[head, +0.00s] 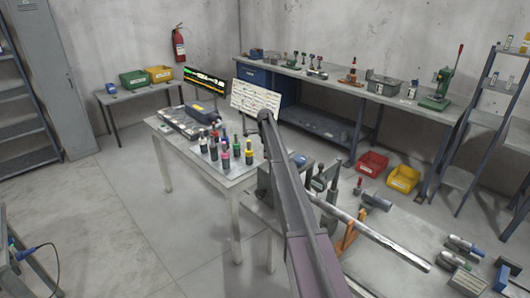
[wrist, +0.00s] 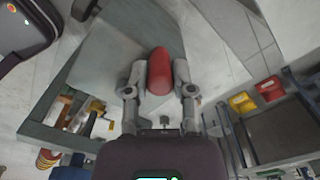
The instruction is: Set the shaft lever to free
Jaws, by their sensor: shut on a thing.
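In the wrist view my gripper (wrist: 160,80) is shut on a red rounded grip (wrist: 159,66), one finger on each side of it. The grip looks like the end of the shaft lever; its stem is hidden, so its setting cannot be read. In the head view my arm crosses the middle and hides my gripper and the held grip.
A white table (head: 236,190) with several coloured bottles stands left of my arm. A long workbench (head: 345,83) lines the back wall. A red bin (head: 372,164) and a yellow bin (head: 403,177) lie on the floor.

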